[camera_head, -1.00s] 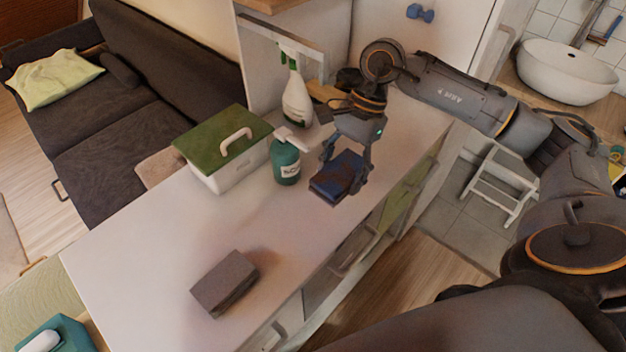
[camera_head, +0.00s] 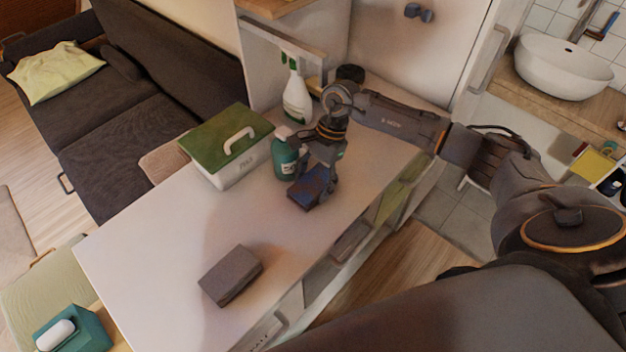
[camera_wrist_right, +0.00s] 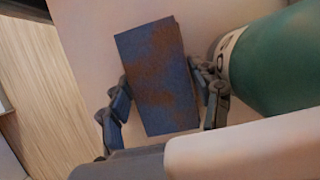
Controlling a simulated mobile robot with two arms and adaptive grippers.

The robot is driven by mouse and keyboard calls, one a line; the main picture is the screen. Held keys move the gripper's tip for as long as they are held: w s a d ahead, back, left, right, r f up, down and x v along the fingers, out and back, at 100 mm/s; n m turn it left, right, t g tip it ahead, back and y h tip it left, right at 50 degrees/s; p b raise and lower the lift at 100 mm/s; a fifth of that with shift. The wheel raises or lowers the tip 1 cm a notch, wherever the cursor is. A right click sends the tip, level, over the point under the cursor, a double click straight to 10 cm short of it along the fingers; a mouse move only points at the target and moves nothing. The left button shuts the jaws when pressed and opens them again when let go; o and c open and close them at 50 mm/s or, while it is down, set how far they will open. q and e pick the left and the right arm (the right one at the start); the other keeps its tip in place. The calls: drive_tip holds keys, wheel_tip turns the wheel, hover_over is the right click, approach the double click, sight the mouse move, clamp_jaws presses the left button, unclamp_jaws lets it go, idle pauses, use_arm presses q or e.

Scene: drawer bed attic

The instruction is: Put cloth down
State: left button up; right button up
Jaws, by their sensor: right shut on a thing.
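The blue cloth (camera_head: 304,196) with rusty brown stains is a flat, folded rectangle. My right gripper (camera_head: 314,188) is shut on it, low over the white counter (camera_head: 150,255). In the right wrist view the cloth (camera_wrist_right: 160,75) sits between the two fingers, one on each side. Whether its underside touches the counter I cannot tell. The green soap bottle (camera_head: 284,160) stands close beside the gripper, and it fills the right of the wrist view (camera_wrist_right: 275,60). My left gripper is not in view.
A white box with a green lid (camera_head: 225,142) and a spray bottle (camera_head: 296,98) stand behind. A grey-brown folded block (camera_head: 231,275) lies on the nearer part of the counter. The counter's left end is clear. The counter edge with drawers runs along the right.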

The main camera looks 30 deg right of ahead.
drive_tip(key=shift+f, duration=0.1)
drive_tip(key=shift+f, duration=0.1)
drive_tip(key=o, duration=0.9)
drive_tip(key=shift+c, duration=0.2)
drive_tip(key=shift+r, duration=0.35)
drive_tip(key=b+v, duration=0.3)
drive_tip(key=v, duration=0.7)
drive_tip(key=shift+w+d+r+b, duration=0.15)
drive_tip(key=shift+r+b, duration=0.1)
drive_tip(key=shift+b, duration=0.1)
drive_tip(key=shift+d+r, duration=0.2)
drive_tip(key=shift+r, duration=0.35)
